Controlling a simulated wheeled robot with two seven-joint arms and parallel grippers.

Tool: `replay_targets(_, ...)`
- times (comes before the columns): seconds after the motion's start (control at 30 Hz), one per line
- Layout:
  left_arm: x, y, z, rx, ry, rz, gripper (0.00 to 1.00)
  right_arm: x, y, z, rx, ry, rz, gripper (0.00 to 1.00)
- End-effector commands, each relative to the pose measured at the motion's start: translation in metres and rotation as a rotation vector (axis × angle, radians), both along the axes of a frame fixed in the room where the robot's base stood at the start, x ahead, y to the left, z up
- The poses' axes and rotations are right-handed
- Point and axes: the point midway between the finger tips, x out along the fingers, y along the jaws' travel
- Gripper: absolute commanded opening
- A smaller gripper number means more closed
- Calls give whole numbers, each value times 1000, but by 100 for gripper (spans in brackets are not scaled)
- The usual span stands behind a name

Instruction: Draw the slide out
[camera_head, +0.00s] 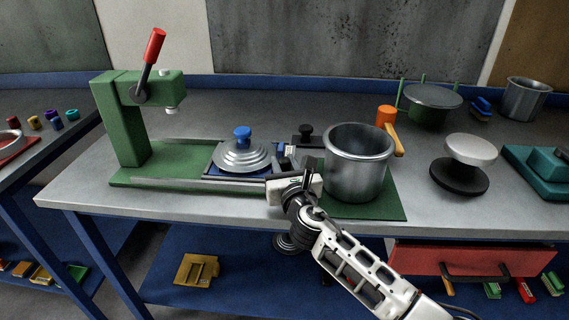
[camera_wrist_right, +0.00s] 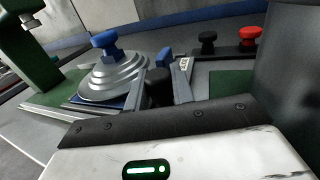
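The slide appears as a blue plate (camera_head: 212,172) on the press's green base, with a grey stepped lid (camera_head: 238,160) on it. The lid has a blue knob (camera_head: 242,133). The lid (camera_wrist_right: 112,82) also shows in the right wrist view. My right gripper (camera_head: 287,165) is at the slide's right end, close to a small black knob (camera_wrist_right: 158,88). Its fingertips are partly hidden by its own body, so I cannot tell whether they grip the knob. My left gripper is in neither view.
The green press (camera_head: 120,125) with a red lever (camera_head: 155,45) stands left. A grey pot (camera_head: 357,170) stands close to the right of my gripper on a green mat (camera_head: 385,210). A black bar with a black knob (camera_head: 305,132) lies behind. Bare worktop shows at the front left.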

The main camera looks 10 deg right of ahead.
Motion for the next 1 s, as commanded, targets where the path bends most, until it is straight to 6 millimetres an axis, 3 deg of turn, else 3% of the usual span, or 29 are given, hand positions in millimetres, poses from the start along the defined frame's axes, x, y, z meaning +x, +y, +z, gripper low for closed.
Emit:
replay_targets(0.03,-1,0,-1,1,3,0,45,0,-5,-1,-4,2,-12,27)
replay_targets(0.1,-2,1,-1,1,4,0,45,0,-5,-1,-4,2,-12,46)
replay_targets(0.37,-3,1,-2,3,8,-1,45,0,-3,-1,-3,1,-8,46)
replay_targets(0.53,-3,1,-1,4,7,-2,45,-11,-3,-1,-4,2,-7,46)
replay_targets(0.67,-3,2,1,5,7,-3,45,-35,-2,-1,-4,3,-6,46)
replay_targets(1.0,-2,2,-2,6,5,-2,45,-117,-1,-2,-3,3,-7,46)
